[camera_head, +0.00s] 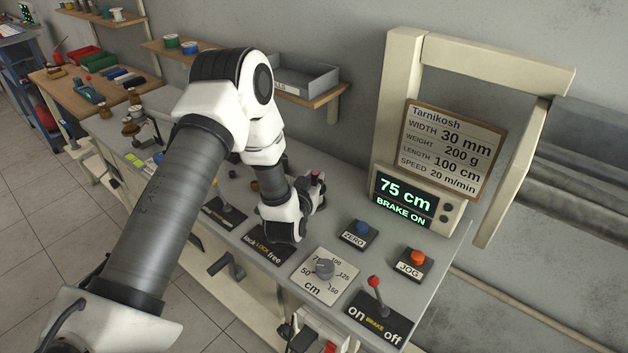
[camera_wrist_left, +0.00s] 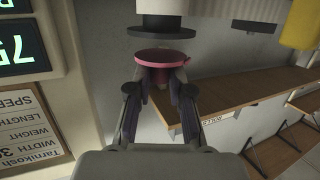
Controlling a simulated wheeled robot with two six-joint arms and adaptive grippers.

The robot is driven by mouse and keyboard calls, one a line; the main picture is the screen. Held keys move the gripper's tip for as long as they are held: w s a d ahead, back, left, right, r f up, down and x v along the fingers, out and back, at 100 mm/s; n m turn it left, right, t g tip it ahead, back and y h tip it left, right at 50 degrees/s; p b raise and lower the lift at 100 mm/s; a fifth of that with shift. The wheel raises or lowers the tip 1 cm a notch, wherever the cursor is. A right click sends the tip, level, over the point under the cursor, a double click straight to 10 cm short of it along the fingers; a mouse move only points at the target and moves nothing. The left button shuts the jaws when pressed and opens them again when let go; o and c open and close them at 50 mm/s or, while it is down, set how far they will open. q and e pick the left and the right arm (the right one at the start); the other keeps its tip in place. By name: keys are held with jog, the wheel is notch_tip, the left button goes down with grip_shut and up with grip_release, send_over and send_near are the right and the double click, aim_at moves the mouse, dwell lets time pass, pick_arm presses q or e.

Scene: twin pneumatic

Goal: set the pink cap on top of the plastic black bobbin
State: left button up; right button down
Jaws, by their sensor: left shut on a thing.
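The pink cap (camera_wrist_left: 166,55) is a flat round disc with a narrower stem. My left gripper (camera_wrist_left: 160,88) is shut on its stem in the left wrist view, one finger on each side. Just past the disc, with a small gap in the picture, is a round black flange (camera_wrist_left: 162,33) with a paler part behind it; it looks like the black bobbin. In the head view my left gripper (camera_head: 311,190) is over the bench near the wall, and a bit of pink cap (camera_head: 316,174) shows there. I cannot make out the bobbin there. My right gripper is not clearly visible.
The bench carries a blue ZERO button (camera_head: 360,229), an orange JOG button (camera_head: 417,258), a dial plate (camera_head: 308,281) and a red-tipped brake lever (camera_head: 374,283). The lit display (camera_head: 404,202) stands to the right. A shelf (camera_head: 325,98) with a grey bin is behind.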

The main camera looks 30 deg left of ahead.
pick_arm(q)
jog(key=shift+f, duration=0.65)
jog(key=shift+s, duration=0.1)
